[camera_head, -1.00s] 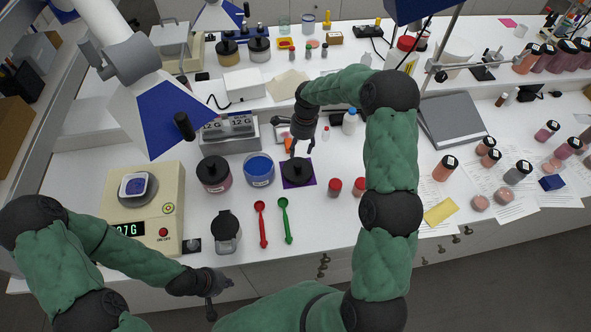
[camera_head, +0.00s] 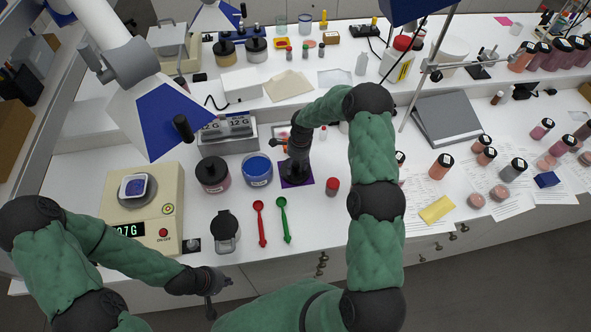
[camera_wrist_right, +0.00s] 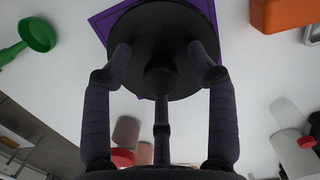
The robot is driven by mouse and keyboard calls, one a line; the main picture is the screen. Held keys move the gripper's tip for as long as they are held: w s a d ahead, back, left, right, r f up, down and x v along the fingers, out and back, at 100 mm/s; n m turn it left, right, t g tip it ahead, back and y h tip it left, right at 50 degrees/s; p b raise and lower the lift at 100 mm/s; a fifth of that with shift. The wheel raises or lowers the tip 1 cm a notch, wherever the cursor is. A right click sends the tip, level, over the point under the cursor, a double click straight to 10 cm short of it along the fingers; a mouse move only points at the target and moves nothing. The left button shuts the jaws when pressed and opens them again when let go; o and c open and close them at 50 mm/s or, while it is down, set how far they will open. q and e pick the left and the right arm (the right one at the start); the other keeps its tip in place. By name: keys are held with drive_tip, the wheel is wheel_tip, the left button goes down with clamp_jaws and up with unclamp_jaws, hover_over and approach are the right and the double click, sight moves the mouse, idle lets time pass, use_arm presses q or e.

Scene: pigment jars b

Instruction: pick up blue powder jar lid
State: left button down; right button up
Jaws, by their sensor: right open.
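The blue powder jar (camera_head: 258,172) stands without a lid, its blue contents showing. Just right of it a black round lid with a knob (camera_wrist_right: 150,25) lies on a purple square (camera_head: 285,185). In the head view my right gripper (camera_head: 296,174) is directly above this lid and mostly hides it. In the right wrist view the open fingers of my right gripper (camera_wrist_right: 162,62) are spread around the knob, with nothing visibly gripped; whether they touch the lid is unclear. My left gripper (camera_head: 212,288) hangs in front of the table edge; its finger opening is unclear.
A dark-lidded red jar (camera_head: 213,174) stands left of the blue jar. A red-capped jar (camera_head: 332,187) is right of the purple square. A red spoon (camera_head: 261,222) and a green spoon (camera_head: 283,219) lie in front. A scale (camera_head: 150,205) is at left.

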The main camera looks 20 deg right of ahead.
clamp_jaws()
drive_tip(key=shift+r, duration=0.15)
idle(0.4)
